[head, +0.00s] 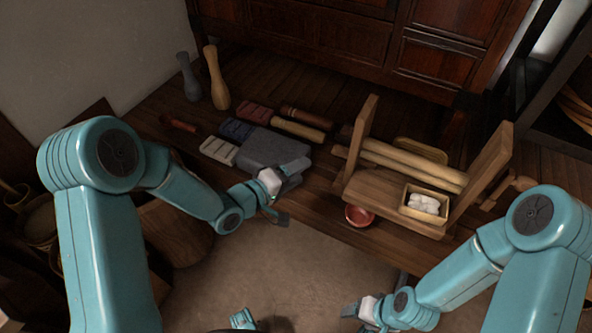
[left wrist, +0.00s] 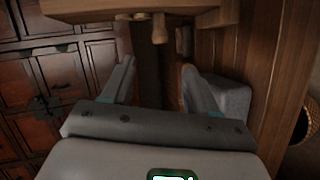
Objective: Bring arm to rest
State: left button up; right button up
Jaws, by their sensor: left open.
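My left arm comes in from the left of the head view, bent at the elbow. Its left gripper (head: 287,194) is over the front edge of the bench, beside the grey stone block. In the left wrist view the left gripper (left wrist: 158,82) shows two fingers set well apart with nothing held between them. My right arm comes in from the lower right. Its right gripper (head: 368,309) is low, over the floor in front of the bench. Its fingers are small and partly hidden, so I cannot tell their opening.
The grey block (head: 272,147) lies on the wooden bench, with several rollers and small blocks behind it. A wooden rack (head: 392,190) with rods stands to the right, holding a box of white lumps (head: 424,204). A red bowl (head: 358,215) is near the front edge. A drawer cabinet (head: 330,40) stands behind.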

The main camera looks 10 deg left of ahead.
dwell(0.4)
pick_arm(q)
jog(key=s+a+f+g+y, duration=0.1)
jog(key=s+f+g+y, duration=0.15)
jog(key=s+f, duration=0.45)
jog(key=s+a+f+g+y, duration=0.1)
jog(key=s+f+g, duration=0.25)
jog(key=f, duration=0.55)
jog(key=s+a+f+m+g+y, duration=0.1)
jog(key=s+f+m+g, duration=0.15)
jog(key=s, duration=0.55)
jog(key=s+f+m+g+y, duration=0.1)
jog(key=s+f+m+g, duration=0.2)
jog(key=s, duration=0.4)
notch_tip(320, 180, up, 26)
jog(key=p, duration=2.5)
jog(key=shift+a+r+m, duration=0.15)
jog(key=shift+a+m, duration=0.05)
jog(key=shift+m, duration=0.15)
jog(key=shift+w+d, duration=0.1)
jog(key=shift+d, duration=0.05)
